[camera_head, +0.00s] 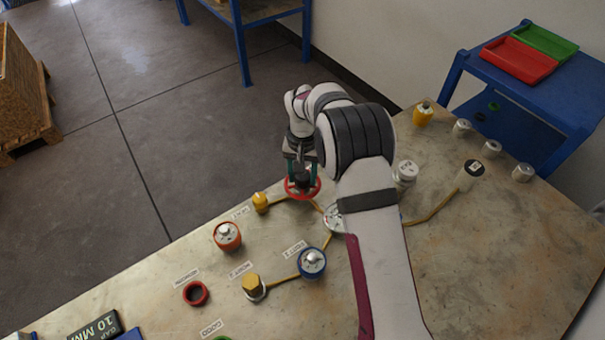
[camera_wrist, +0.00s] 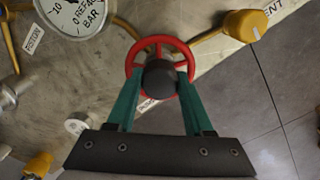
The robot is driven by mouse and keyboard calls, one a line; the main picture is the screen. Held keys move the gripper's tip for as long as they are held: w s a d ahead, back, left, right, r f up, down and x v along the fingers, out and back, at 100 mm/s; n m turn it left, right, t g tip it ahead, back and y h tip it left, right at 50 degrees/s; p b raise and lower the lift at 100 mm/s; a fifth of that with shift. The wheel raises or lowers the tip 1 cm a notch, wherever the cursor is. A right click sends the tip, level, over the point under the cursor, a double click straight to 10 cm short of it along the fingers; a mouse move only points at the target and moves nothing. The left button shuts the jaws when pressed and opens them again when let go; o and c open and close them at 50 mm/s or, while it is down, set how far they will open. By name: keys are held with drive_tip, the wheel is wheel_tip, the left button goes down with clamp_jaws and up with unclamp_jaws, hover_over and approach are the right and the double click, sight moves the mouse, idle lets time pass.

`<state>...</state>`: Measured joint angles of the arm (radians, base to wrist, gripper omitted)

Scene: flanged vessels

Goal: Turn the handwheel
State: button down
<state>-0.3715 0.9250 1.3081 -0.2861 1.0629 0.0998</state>
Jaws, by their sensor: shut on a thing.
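The handwheel is a red ring (camera_head: 303,196) low beside my arm in the head view, near the table's far edge. In the wrist view the red handwheel (camera_wrist: 183,48) shows its rim around a dark round hub (camera_wrist: 160,77). My gripper (camera_head: 301,172) is over the wheel, with its green fingers (camera_wrist: 160,92) on either side of the dark hub and shut on it. The lower part of the wheel and its stem are hidden behind the hub and fingers.
A pressure gauge (camera_wrist: 76,12) and a yellow knob (camera_wrist: 245,25) flank the wheel. An orange vessel (camera_head: 227,236), a blue flanged vessel (camera_head: 312,262) and a red ring (camera_head: 195,293) stand left and nearer. Yellow pipes run along the table, whose right front (camera_head: 500,260) is clear.

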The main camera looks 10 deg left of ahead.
drive_tip(key=m, duration=0.4)
drive_tip(key=shift+m, duration=0.3)
drive_tip(key=shift+c, duration=1.4)
unclamp_jaws()
wheel_tip(320, 180, up, 16)
